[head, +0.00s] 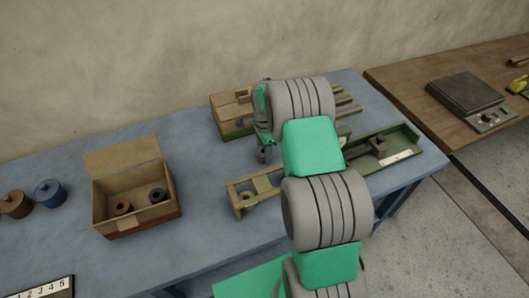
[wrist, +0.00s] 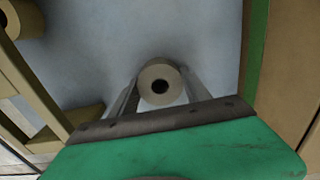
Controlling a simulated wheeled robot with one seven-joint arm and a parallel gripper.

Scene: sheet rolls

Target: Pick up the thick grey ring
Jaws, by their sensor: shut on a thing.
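The thick grey ring (wrist: 147,76) is a short, thick-walled cylinder with a dark bore. In the wrist view it sits between the two fingertips of my gripper (wrist: 160,90), with its bore facing the camera. My gripper is shut on it. In the head view my gripper (head: 264,153) is partly hidden by my arm, over the strip of blue table between the wooden crate and the olive fixture. Whether the ring touches the table is hard to tell.
A wooden crate (head: 233,130) with rods stands behind. An olive fixture (head: 245,203) lies in front, running right. An open cardboard box (head: 110,215) holds a reddish ring and a black ring. Two lidded pots stand farther left. A scale (head: 465,93) is on the other table.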

